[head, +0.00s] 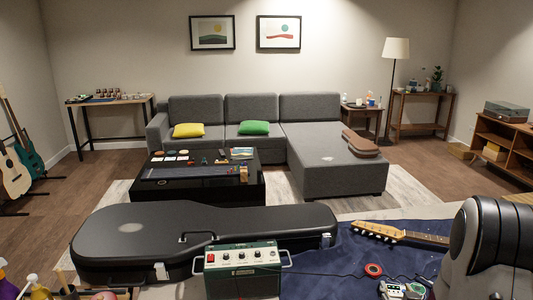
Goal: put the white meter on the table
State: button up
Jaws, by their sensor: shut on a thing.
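A small white device (393,289) with a small display shows at the bottom edge, on or just above the blue cloth. It may be the white meter, but it is cut off by the frame and I cannot tell what supports it. A light-coloured table (372,213) stands in the foreground under the blue cloth (345,262). A low black coffee table (205,193) stands farther back before the sofa. My arm fills the lower right corner. My gripper is outside the picture, so its fingers and anything in them are hidden.
A black guitar case (130,235) lies across the front left. A green control box (242,270) stands before it. A guitar neck (400,234), a red round object (373,270) and thin cables lie on the cloth. Bottles (40,289) stand at the lower left.

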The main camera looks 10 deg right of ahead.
jog(key=w+a+r+n+y, duration=0.1)
jog(key=w+a+r, duration=0.1)
jog(key=a, duration=0.7)
jog(key=w+a+r+n+y, duration=0.1)
jog(key=w+a+r+y, duration=0.1)
jog(key=a+r, duration=0.3)
jog(key=w+a+r+n+y, duration=0.1)
jog(key=w+a+r, duration=0.2)
jog(key=a, duration=0.9)
jog(key=shift+a+r+n+t, duration=0.35)
jog(key=shift+r+n+t, duration=0.05)
jog(key=shift+r, duration=0.05)
jog(key=shift+w+d, duration=0.1)
